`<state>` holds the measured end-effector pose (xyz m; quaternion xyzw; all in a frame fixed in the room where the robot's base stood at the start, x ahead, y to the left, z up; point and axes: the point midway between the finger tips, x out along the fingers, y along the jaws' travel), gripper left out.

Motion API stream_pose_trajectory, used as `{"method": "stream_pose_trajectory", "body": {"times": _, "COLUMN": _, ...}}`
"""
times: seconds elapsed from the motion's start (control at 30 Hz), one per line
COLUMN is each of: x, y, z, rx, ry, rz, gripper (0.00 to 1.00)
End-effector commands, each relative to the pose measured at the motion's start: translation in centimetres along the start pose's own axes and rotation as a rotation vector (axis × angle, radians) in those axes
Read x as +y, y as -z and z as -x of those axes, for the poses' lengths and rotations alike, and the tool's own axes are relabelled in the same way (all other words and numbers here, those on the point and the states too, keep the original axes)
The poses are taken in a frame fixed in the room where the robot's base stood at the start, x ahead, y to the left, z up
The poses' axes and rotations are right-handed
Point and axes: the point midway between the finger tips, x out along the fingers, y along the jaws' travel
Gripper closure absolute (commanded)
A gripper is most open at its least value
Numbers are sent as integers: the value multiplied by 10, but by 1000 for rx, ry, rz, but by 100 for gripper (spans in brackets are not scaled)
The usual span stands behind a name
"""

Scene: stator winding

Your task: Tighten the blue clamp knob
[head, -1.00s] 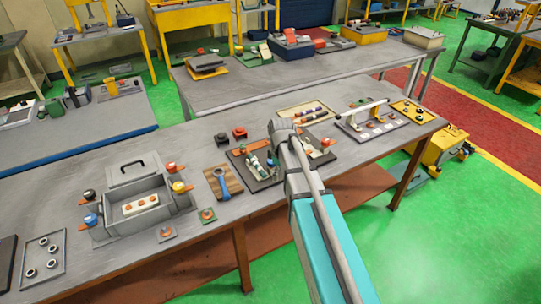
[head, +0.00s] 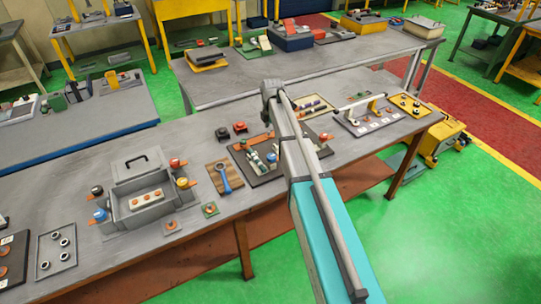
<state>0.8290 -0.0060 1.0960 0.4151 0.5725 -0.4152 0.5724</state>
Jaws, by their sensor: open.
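The blue clamp knob (head: 100,215) sits at the near left corner of a grey open-topped box fixture (head: 145,218) on the workbench. An orange tab shows beside the knob. The fixture also has a black knob (head: 97,190) at its left, and a red knob (head: 175,163) and a yellow knob (head: 182,183) at its right. A pale block with several orange round parts lies inside the box. My arm reaches over the bench well to the right of the fixture. My gripper does not show; only arm links are visible.
A blue wrench on a wooden board (head: 223,177) lies right of the fixture. A tray of rings (head: 57,250) lies at its left. A dark tray of parts (head: 260,160) lies partly behind my arm. Bare bench top lies behind the fixture.

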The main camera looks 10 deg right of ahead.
Motion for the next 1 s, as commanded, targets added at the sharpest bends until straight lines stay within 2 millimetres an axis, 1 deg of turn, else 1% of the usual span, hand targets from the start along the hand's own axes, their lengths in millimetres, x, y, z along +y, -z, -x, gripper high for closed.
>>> {"method": "stream_pose_trajectory", "body": {"times": 0.27, "x": 0, "y": 0, "z": -2, "rx": 0, "ry": 0, "rz": -2, "gripper": 5}}
{"method": "stream_pose_trajectory", "body": {"times": 0.47, "x": 0, "y": 1, "z": -8, "rx": 0, "ry": 0, "rz": -2, "gripper": 5}}
{"method": "stream_pose_trajectory", "body": {"times": 1.0, "x": 0, "y": 1, "z": -48, "rx": 0, "ry": 0, "rz": -1, "gripper": 5}}
